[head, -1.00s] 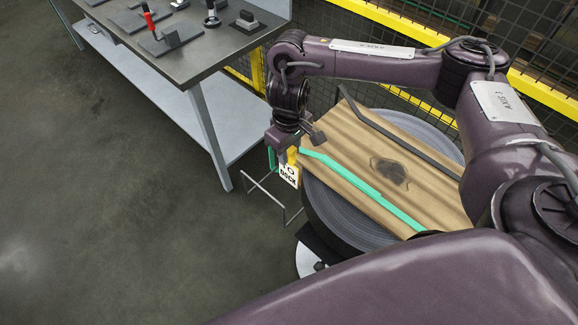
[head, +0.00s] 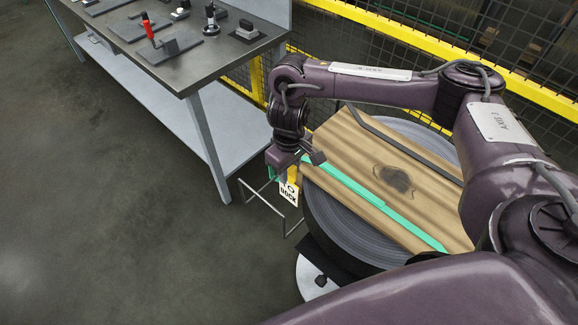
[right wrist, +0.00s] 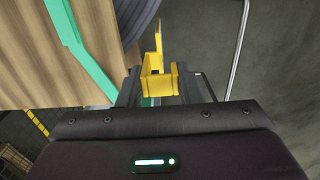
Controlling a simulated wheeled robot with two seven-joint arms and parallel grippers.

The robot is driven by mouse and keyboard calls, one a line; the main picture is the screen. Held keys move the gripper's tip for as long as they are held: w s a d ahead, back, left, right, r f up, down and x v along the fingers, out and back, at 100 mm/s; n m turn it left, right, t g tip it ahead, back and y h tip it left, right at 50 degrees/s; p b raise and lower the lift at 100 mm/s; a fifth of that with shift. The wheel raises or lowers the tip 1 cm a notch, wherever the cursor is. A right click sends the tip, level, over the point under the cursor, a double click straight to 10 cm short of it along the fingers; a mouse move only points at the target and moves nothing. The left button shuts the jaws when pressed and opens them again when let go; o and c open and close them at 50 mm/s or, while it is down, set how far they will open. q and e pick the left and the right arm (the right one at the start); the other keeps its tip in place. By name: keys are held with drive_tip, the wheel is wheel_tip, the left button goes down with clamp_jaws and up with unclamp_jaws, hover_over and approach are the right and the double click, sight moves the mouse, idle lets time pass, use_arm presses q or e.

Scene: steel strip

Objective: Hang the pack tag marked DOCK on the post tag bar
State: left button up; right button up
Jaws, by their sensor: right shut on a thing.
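The DOCK tag (head: 289,193) is a white plate with black marking and a yellow upper part. It hangs below my right gripper (head: 287,172) in the head view. In the right wrist view the yellow part of the tag (right wrist: 158,75) sits between the two dark fingers of my right gripper (right wrist: 160,88), which is shut on it. A thin grey wire frame (head: 268,208) stands just left of and below the tag in the head view; I cannot tell whether they touch. I cannot tell which part is the post tag bar. My left gripper is not in view.
A steel workbench (head: 175,65) with several tools stands at upper left. A yellow-railed mesh fence runs behind. The floor at left is clear.

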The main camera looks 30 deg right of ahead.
sight(264, 200)
drive_tip(key=shift+s+a+r+p, duration=0.1)
drive_tip(key=shift+s+a+p, duration=0.4)
drive_tip(key=shift+a+p, duration=0.65)
drive_tip(key=shift+s+a+p, duration=0.5)
drive_tip(key=shift+a+p, duration=0.1)
drive_tip(key=shift+a, duration=1)
drive_tip(key=shift+s+a+r+p, duration=0.1)
drive_tip(key=shift+s+a+p, duration=0.4)
drive_tip(key=shift+a+p, duration=0.65)
drive_tip(key=shift+a+f+b, duration=0.35)
drive_tip(key=shift+f+b, duration=0.2)
drive_tip(key=shift+f, duration=0.25)
drive_tip(key=shift+r, duration=0.15)
drive_tip(key=shift+s+r+p, duration=0.1)
drive_tip(key=shift+r+p, duration=0.4)
drive_tip(key=shift+p, duration=0.5)
drive_tip(key=shift+f, duration=0.15)
